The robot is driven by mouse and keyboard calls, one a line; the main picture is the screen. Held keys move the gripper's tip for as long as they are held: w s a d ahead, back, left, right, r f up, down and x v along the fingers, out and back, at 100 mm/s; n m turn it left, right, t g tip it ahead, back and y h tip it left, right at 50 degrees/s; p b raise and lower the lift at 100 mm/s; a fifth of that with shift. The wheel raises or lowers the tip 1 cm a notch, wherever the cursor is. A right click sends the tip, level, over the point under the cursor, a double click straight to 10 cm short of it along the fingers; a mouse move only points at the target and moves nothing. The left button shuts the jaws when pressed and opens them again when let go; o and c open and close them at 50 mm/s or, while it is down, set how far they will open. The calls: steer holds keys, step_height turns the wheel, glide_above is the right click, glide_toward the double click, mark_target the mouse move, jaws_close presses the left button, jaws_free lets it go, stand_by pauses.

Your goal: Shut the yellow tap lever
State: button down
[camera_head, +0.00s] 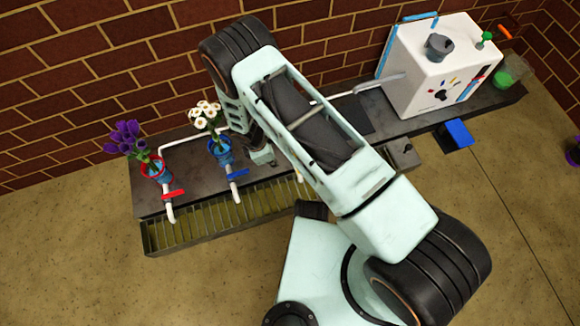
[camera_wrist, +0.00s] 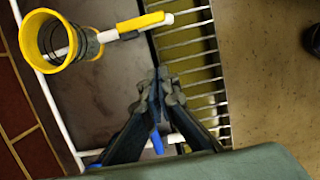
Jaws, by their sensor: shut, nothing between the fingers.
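The yellow tap lever (camera_wrist: 140,23) shows in the wrist view at the top, lying along its white pipe, in line with it. The pipe's white spout end (camera_wrist: 169,18) sticks out over the drain grate. A yellow ring-shaped pot or holder (camera_wrist: 58,42) is on the left of the lever, around the same pipe. My gripper (camera_wrist: 160,76) is shut and empty, below the lever in the picture and apart from it. In the head view my gripper (camera_head: 262,158) is near the wall-side counter, and my arm hides the yellow lever.
A blue lever (camera_head: 237,174) and a red lever (camera_head: 173,195) sit across their pipes to the left. White flowers (camera_head: 204,110) and purple flowers (camera_head: 127,138) stand in pots behind them. A slatted drain (camera_head: 205,222) runs along the front. A white box-shaped machine (camera_head: 430,75) stands at right.

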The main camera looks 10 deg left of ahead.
steer(key=b+x, duration=0.4)
steer(key=x, duration=0.6)
steer(key=shift+w+d+f, duration=0.15)
steer(key=shift+f, duration=0.15)
steer(key=d, duration=0.1)
steer(key=w+d, duration=0.1)
steer(key=shift+w+d+r+b, duration=0.3)
steer(key=shift+w+b, duration=0.05)
steer(key=shift+b, duration=0.05)
steer(key=shift+w+d, duration=0.1)
steer(key=shift+d, duration=0.15)
steer(key=shift+d+r, duration=0.1)
steer(key=shift+d, duration=0.05)
steer(key=shift+n+p, duration=0.3)
steer(key=shift+p, duration=0.05)
